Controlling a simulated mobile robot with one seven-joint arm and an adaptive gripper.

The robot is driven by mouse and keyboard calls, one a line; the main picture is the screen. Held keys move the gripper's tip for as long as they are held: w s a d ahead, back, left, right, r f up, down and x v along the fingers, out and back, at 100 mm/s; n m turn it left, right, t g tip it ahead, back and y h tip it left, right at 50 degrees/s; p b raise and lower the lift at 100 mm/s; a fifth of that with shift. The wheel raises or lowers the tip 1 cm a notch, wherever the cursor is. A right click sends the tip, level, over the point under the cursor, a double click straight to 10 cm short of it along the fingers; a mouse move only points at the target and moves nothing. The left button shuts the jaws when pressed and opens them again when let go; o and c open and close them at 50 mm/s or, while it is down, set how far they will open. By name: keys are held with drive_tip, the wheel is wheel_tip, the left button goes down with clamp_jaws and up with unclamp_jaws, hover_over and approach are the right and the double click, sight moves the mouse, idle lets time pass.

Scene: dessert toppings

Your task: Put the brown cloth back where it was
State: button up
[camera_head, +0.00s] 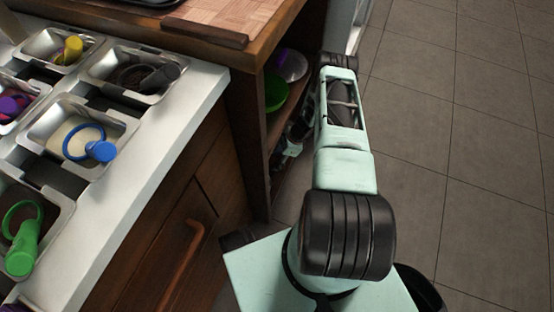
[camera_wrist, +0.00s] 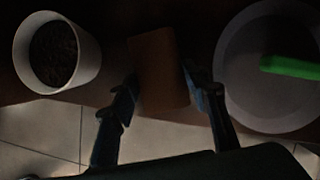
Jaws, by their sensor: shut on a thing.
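The brown cloth (camera_wrist: 158,62) shows in the wrist view as a dim brown, folded, block-like shape. My gripper (camera_wrist: 162,88) has one finger on each side of it and is shut on it. The cloth is over or on a dark shelf surface; the dim light hides whether it touches the surface. In the head view my gripper (camera_head: 288,147) is partly hidden beside the open shelf, and I cannot make out the cloth there.
In the wrist view a white cup (camera_wrist: 90,62) with dark contents stands left of the cloth. A round pale dish (camera_wrist: 240,100) with a green item (camera_wrist: 290,66) is close on the right. The head view shows a green bowl (camera_head: 275,92) on the shelf (camera_head: 300,90) and a counter (camera_head: 150,180) with metal trays.

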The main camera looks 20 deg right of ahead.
drive_tip(key=shift+f, duration=0.15)
drive_tip(key=o, duration=1.1)
drive_tip(key=p+v, duration=0.4)
drive_tip(key=v, duration=0.8)
